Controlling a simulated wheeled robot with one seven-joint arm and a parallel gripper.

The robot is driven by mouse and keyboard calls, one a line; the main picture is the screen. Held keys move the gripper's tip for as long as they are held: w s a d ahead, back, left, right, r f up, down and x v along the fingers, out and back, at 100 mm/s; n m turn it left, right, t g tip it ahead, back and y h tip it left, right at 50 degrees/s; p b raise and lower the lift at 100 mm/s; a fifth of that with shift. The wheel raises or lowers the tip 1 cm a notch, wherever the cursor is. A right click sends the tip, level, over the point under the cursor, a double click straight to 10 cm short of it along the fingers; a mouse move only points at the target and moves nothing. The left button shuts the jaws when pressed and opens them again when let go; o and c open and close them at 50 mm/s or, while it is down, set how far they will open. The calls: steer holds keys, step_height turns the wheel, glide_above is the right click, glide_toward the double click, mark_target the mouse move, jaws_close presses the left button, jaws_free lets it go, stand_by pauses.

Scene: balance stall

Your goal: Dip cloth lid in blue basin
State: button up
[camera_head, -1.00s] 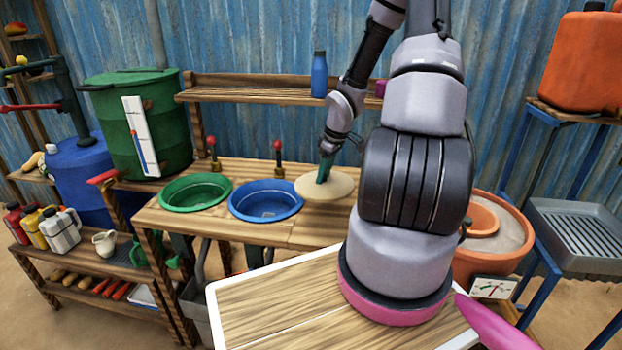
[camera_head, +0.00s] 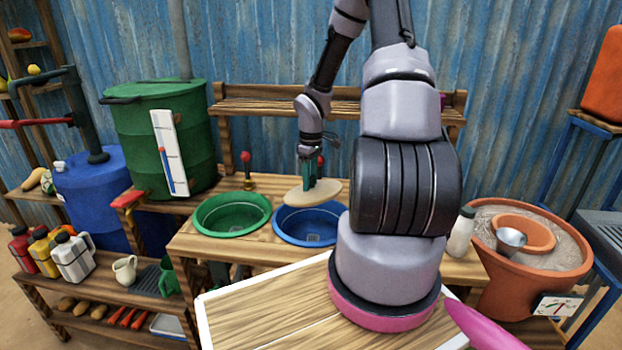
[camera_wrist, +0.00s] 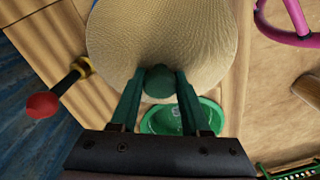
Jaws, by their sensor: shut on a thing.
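The cloth lid (camera_head: 297,196) is a pale tan round disc with a woven surface. It is held roughly level above the back part of the blue basin (camera_head: 309,239), overlapping the basin's rim in the head view. My gripper (camera_head: 311,175) is shut on the lid's knob from above. In the wrist view, the green fingers of my gripper (camera_wrist: 155,95) press on both sides of a green knob at the near edge of the lid (camera_wrist: 165,40). The lid hides nearly all of the blue basin in the wrist view. I cannot tell whether the lid touches the basin.

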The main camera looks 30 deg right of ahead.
step_height(320, 180, down, 9)
steer(key=shift+f, duration=0.2)
stand_by(0.6)
steer(key=shift+r, duration=0.15)
stand_by(0.4)
steer(key=shift+r, duration=4.1)
steer(key=shift+r, duration=2)
